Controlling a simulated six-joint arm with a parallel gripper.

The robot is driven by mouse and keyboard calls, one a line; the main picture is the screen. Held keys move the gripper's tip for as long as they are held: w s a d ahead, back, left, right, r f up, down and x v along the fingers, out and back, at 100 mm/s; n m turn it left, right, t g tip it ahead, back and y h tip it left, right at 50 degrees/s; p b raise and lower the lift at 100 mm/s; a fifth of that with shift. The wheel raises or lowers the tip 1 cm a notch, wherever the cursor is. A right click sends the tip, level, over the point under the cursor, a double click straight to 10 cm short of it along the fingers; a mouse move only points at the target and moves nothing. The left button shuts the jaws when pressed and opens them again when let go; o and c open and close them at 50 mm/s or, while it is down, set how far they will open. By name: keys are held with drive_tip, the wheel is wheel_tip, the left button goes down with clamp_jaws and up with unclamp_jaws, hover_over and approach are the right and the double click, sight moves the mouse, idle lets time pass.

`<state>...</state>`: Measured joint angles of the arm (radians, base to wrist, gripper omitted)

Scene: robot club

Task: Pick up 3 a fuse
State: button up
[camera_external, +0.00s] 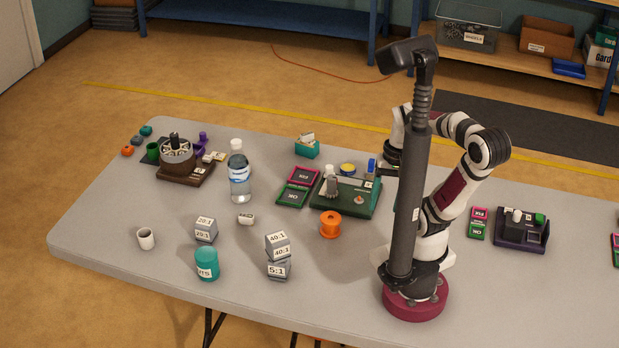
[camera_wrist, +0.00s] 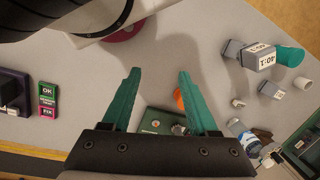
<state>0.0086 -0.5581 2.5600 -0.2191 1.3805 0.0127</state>
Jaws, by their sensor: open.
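No piece in either view can be read as a 3 A fuse; the small parts are too small to tell. Small pale pieces stand in a teal holder (camera_external: 307,148) at the back of the table, and their kind is unclear. My gripper (camera_wrist: 156,82) shows in the wrist view with its two teal fingers wide apart and nothing between them. In the external view it is mostly hidden behind the dark column, above the right end of a green tester station (camera_external: 345,205). Part of that station also shows below and between the fingers in the wrist view (camera_wrist: 150,124).
An orange spool (camera_external: 330,225) stands before the station. A dark device (camera_external: 521,235) is at right.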

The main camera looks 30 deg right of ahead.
drive_tip(key=w+a+r+m+y, duration=0.2)
drive_tip(key=w+a+m+y, duration=0.3)
drive_tip(key=w+a, duration=0.5)
drive_tip(key=m+t+y, duration=0.2)
drive_tip(key=m+t, duration=0.8)
drive_tip(key=m, duration=0.7)
hover_over(250, 167)
drive_tip(key=s+d, duration=0.9)
drive_tip(key=s, duration=0.3)
drive_tip(key=f, duration=1.7)
drive_tip(key=shift+w+f, duration=0.1)
drive_tip(key=shift+w, duration=0.15)
drive_tip(key=x, duration=1.5)
drive_tip(key=shift+w+d+f, duration=0.1)
drive_tip(key=shift+w+f, duration=0.2)
drive_tip(key=shift+w, duration=0.25)
clamp_jaws()
